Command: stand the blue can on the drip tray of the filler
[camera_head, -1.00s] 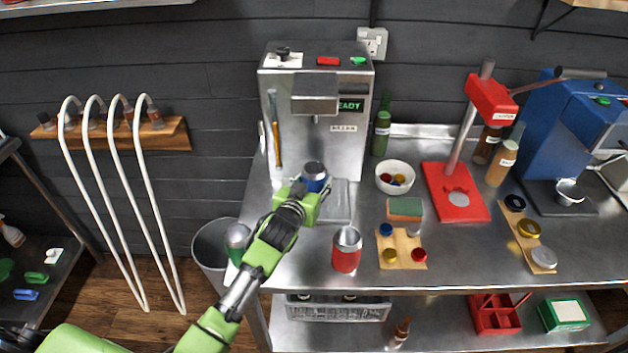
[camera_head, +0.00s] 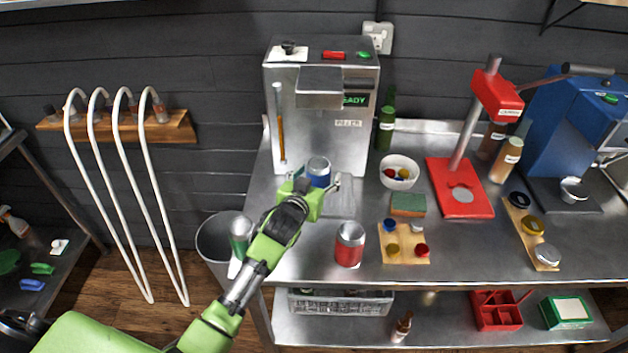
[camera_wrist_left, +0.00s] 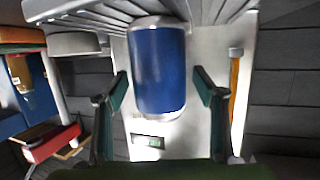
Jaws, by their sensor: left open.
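The blue can (camera_head: 318,171) stands upright at the front of the filler (camera_head: 345,140). In the left wrist view, which is upside down, the can (camera_wrist_left: 158,70) has its base at the slatted drip tray (camera_wrist_left: 225,12), seemingly resting on it. The tray (camera_head: 342,205) shows partly to the right of the can in the head view; my gripper hides the can's lower part there. My left gripper (camera_head: 315,187) is open, with one finger on each side of the can and a gap to it on both sides. My right gripper is not in view.
A red can (camera_head: 349,245) stands near the counter's front edge and a green can (camera_head: 240,236) by its left edge, close to my left arm. A white bowl (camera_head: 399,187), a sponge (camera_head: 407,206) and a red capper (camera_head: 458,205) stand to the right.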

